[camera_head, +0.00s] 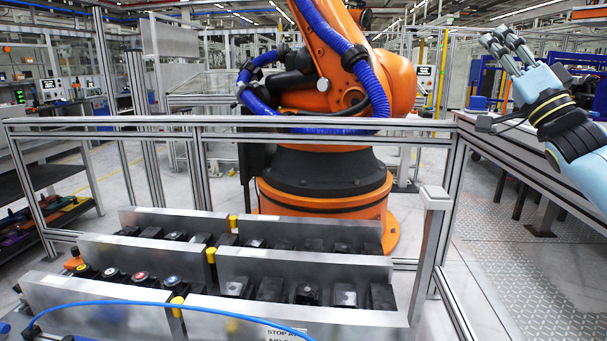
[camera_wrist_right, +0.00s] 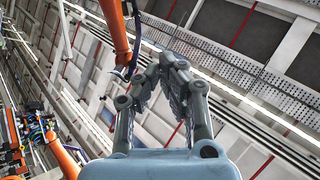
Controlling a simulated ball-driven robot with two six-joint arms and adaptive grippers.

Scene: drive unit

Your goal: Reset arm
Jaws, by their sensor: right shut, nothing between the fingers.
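My right gripper (camera_head: 507,42) is raised at the upper right of the head view, on a light blue arm that comes in from the right edge. It points up and to the left, away from the bench. In the right wrist view my right gripper (camera_wrist_right: 168,62) has its grey fingers closed together at the tips, with nothing between them. Behind it that view shows the ceiling. My left gripper is not in either view.
A large orange robot (camera_head: 345,75) with blue hoses stands behind a metal frame rail (camera_head: 300,121). Metal racks (camera_head: 300,262) with several black parts and colored buttons are in front. A blue cable (camera_head: 150,303) crosses the foreground. Patterned floor (camera_head: 535,290) at the lower right is clear.

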